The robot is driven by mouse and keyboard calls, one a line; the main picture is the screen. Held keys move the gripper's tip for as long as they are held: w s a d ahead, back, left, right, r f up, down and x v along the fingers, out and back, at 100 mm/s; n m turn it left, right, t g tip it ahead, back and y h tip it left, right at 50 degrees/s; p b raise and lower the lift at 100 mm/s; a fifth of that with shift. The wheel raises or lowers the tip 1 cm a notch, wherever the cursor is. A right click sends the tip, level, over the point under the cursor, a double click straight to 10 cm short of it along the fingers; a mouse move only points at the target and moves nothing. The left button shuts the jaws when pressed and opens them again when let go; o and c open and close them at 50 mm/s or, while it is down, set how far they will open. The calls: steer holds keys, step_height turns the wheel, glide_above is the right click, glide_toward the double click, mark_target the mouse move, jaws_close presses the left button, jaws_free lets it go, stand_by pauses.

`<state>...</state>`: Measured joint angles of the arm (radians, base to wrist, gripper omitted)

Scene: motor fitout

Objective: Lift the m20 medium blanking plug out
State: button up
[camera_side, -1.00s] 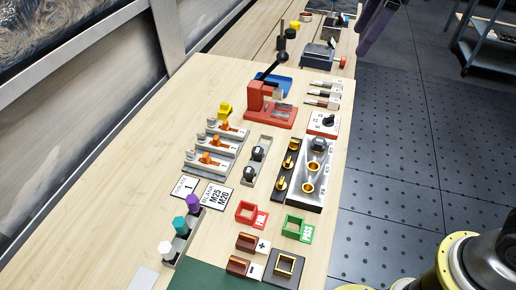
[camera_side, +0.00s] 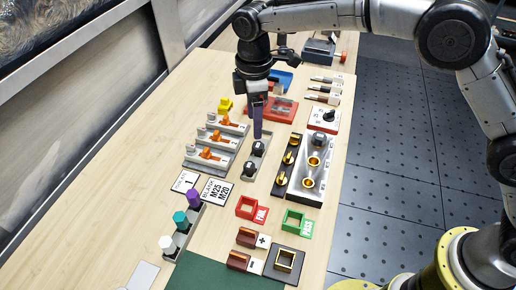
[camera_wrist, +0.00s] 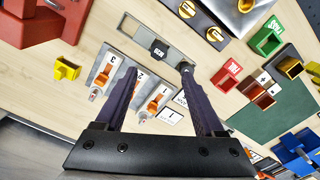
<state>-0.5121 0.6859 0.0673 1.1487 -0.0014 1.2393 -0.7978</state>
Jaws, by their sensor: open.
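A narrow grey holder (camera_side: 247,178) holds two dark blanking plugs, a far plug (camera_side: 258,148) and a near plug (camera_side: 249,168). In the wrist view, one black plug (camera_wrist: 158,49) with small white lettering sits between my fingers' lines. The other plug (camera_wrist: 186,67) is at the right fingertip, partly hidden by it. The lettering is too small to tell which is M20. My gripper (camera_side: 257,136) points down just above the far plug, with its long dark purple fingers. In the wrist view my gripper (camera_wrist: 161,71) is open, with nothing held.
Grey sliders with orange levers (camera_side: 209,153) stand left of the holder. A dark strip with brass fittings (camera_side: 288,165) and a metal block (camera_side: 314,170) stand close right. A red press (camera_side: 280,110) is behind. Red (camera_side: 246,209) and green (camera_side: 290,220) trays lie in front.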

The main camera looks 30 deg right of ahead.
mark_target(256, 145)
steer(key=f, duration=0.9)
steer(key=shift+w+d, duration=0.1)
steer(key=shift+d, duration=0.15)
jaws_close()
